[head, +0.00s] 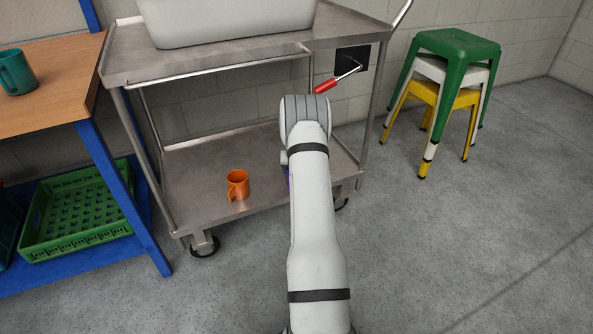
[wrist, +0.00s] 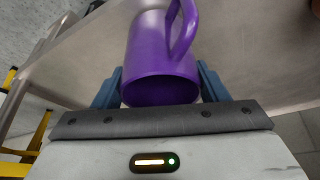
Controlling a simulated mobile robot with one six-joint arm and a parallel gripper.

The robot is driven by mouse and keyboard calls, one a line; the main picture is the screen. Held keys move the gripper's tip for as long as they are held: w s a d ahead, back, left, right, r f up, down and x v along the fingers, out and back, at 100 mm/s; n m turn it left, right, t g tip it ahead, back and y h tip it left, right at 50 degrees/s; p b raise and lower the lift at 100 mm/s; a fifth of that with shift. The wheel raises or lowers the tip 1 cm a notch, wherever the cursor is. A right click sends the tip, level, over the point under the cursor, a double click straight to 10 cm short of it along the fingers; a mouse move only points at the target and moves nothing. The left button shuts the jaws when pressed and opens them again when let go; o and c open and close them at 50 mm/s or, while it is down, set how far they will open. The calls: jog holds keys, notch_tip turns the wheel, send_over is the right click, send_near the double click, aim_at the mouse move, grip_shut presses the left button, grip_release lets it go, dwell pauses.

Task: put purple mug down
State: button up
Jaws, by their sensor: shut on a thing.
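The purple mug (wrist: 150,55) fills the middle of the wrist view, its handle (wrist: 185,28) toward the top right. My gripper (wrist: 160,88) has a blue finger on each side of the mug and is shut on it. A grey metal surface shows behind the mug; I cannot tell whether the mug touches it. In the head view my arm hides the gripper and nearly all of the mug, at the right part of the steel trolley's lower shelf (head: 205,160).
An orange mug (head: 238,185) stands on the lower shelf, left of my arm. A pale tub (head: 225,22) is on the trolley's top. Stacked stools (head: 455,45) stand right; a wooden bench (head: 50,85) with a teal mug (head: 17,72) stands left.

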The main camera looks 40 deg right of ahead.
jog(key=shift+f, duration=0.15)
jog(key=o, duration=1.2)
